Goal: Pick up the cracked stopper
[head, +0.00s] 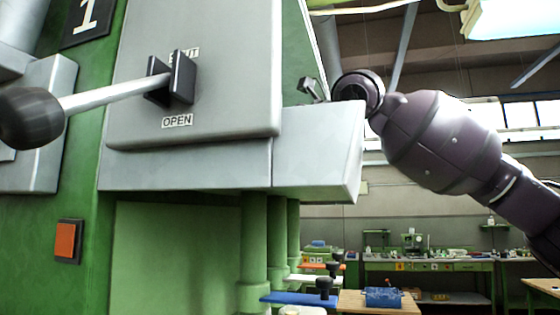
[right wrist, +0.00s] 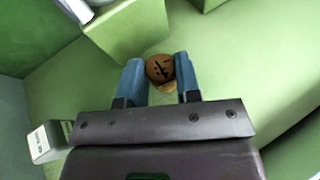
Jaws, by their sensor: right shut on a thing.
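In the right wrist view a round brown cork stopper (right wrist: 160,66) with dark crack-like marks on its end sits between the two blue fingers of my right gripper (right wrist: 160,73). The gripper is shut on it. A paler tan edge shows just under the round end. In the head view my right arm comes in from the right, and its hand is hidden behind the grey machine housing (head: 320,155). The stopper does not show in the head view. My left gripper is in neither view.
A green machine has a grey panel (head: 205,100) with a lever (head: 115,92) and an OPEN label (head: 177,121). An orange button (head: 66,240) is below left. Green surfaces (right wrist: 125,28) surround the right gripper. Workbenches (head: 430,265) stand in the background.

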